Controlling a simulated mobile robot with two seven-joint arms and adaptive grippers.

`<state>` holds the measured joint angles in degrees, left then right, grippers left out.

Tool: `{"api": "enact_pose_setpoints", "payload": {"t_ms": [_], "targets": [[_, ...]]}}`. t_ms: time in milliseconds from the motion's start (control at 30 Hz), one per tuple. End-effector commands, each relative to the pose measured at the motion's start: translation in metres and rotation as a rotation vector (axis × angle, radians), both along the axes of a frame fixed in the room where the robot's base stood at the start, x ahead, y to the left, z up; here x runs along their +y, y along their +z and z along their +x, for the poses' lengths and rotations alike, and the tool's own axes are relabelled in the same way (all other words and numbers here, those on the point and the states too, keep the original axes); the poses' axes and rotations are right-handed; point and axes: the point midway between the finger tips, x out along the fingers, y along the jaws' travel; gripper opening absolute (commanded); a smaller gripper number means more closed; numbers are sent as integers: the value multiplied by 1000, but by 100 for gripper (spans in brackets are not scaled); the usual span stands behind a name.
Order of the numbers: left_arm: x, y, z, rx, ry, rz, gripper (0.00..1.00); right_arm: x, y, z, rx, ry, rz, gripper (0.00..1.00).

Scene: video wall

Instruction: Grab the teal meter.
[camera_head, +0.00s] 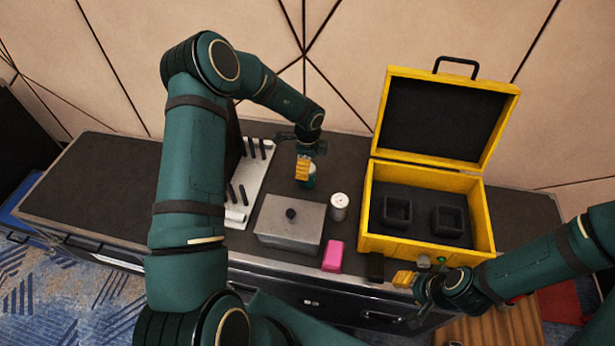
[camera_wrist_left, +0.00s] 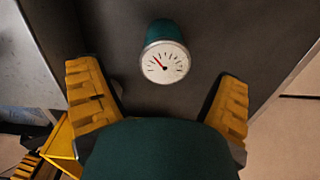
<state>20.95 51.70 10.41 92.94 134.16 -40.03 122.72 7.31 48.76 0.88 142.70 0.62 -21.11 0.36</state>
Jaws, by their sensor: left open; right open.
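The teal meter (camera_head: 309,184) stands on the dark counter, partly hidden behind my left gripper (camera_head: 302,170) in the head view. In the left wrist view the meter (camera_wrist_left: 164,52) shows a white round dial with a red needle on a teal body. My left gripper (camera_wrist_left: 158,78) is open; its yellow fingers are spread to either side below the meter in that picture. The meter is ahead of the fingertips, with no contact visible. My right gripper (camera_head: 405,279) is open and empty at the counter's front edge, by the yellow case.
The open yellow case (camera_head: 482,218) with dark foam slots stands on the right. A white can (camera_head: 339,205), a pink block (camera_head: 333,255), a grey lidded box (camera_head: 290,232) and a white rack with black pegs (camera_head: 236,215) are nearby. The counter's left part (camera_head: 100,180) is clear.

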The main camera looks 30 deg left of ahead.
Motion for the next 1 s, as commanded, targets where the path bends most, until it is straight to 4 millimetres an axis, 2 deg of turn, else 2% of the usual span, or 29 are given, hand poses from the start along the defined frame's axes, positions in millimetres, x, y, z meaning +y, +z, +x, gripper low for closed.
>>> {"api": "enact_pose_setpoints", "payload": {"t_ms": [267, 500, 600, 833, 967, 1000], "targets": [[1, -16, 1, 0, 0, 1, 91, 0, -3, -1, 2, 2, 1, 47], [3, -51, 4, 2, 0, 0, 91, 1, -10, -3, 6, 6, 2, 47], [3, -59, 4, 0, 0, 0, 91, 1, -11, -3, 8, 6, 2, 47], [4, -59, 4, -2, 0, 1, 89, 1, -10, -4, 8, 6, 2, 47], [3, -59, 4, -1, 0, 1, 44, 1, -10, -4, 8, 6, 2, 47], [3, -59, 4, -1, 0, 1, 30, 1, -10, -3, 7, 6, 2, 47]]}}
